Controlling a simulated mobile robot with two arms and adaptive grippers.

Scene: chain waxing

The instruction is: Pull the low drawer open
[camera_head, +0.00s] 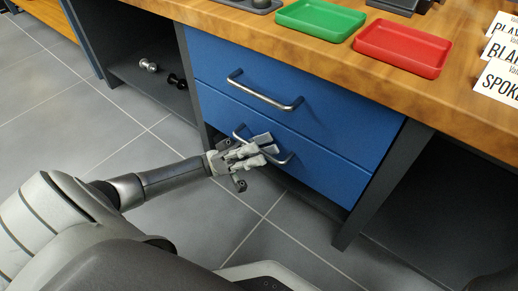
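The low drawer (325,178) is the lower of two blue drawer fronts under the wooden bench top, and it looks flush with the cabinet. Its metal bar handle (286,160) shows at both ends, while its middle is hidden behind my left gripper. My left gripper (268,144) is at this handle, with its fingers pointing at the drawer front. I cannot tell whether the fingers are closed around the bar or only in front of it. My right gripper is not in view.
The upper blue drawer (300,85) has its own bar handle (265,95) just above my gripper. A dark cabinet leg (375,195) stands right of the drawers. A green tray (320,18) and a red tray (402,48) sit on the bench top. Tiled floor lies clear in front.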

